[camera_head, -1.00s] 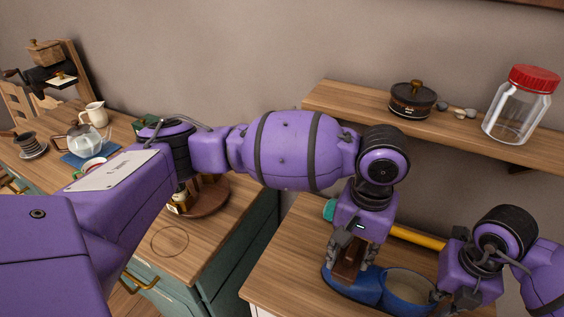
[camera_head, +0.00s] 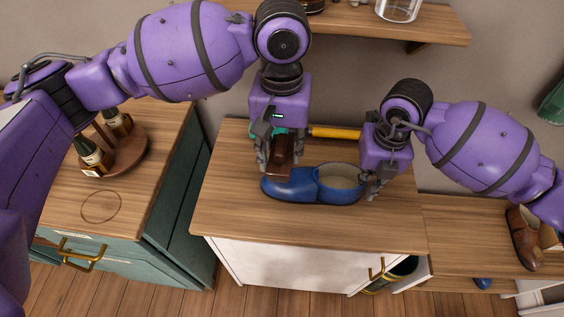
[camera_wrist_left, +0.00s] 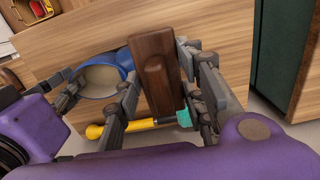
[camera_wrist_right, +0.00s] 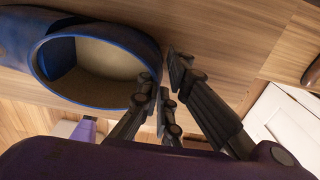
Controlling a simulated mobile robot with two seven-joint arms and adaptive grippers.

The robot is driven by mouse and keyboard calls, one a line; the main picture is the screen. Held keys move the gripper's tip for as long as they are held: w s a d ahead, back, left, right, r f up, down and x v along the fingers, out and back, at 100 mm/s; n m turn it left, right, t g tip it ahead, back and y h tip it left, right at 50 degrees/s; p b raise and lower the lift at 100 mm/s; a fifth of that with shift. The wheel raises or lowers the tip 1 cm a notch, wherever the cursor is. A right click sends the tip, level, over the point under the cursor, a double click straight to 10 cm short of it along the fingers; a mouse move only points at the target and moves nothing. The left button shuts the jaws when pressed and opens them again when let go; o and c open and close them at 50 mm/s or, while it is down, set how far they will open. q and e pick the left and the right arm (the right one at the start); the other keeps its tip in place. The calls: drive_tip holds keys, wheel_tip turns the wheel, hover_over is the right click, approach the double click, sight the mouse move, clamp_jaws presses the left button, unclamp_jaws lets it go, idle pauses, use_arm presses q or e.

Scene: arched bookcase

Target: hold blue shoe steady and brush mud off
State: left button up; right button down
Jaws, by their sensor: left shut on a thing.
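The blue shoe (camera_head: 292,186) lies on the wooden cabinet top, toe to the left and its pale-lined opening to the right. It also shows in the right wrist view (camera_wrist_right: 60,35). My left gripper (camera_head: 278,164) is shut on a dark brown brush (camera_wrist_left: 156,75), holding it over the toe end of the shoe. Whether the bristles touch the shoe is hidden. My right gripper (camera_head: 374,186) is at the heel end of the shoe. In the right wrist view its fingers (camera_wrist_right: 165,75) are close by the heel rim; whether they grip it is unclear.
A yellow-handled tool with a teal end (camera_head: 335,132) lies behind the shoe. A wall shelf (camera_head: 425,28) is above. Brown shoes (camera_head: 523,238) stand on a lower surface at right. Bottles (camera_head: 92,155) stand on a round tray at left. The cabinet top (camera_head: 300,228) is clear in front.

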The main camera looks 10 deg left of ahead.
sight(282, 168)
use_arm(q)
drive_tip(key=shift+f, duration=3.4)
drive_tip(key=shift+w+f, duration=0.45)
drive_tip(key=shift+f, duration=0.05)
drive_tip(key=shift+c, duration=0.7)
drive_tip(key=shift+w+f, duration=0.15)
drive_tip(key=shift+w, duration=1.3)
drive_tip(key=shift+s, duration=1.85)
drive_tip(key=shift+r, duration=4.1)
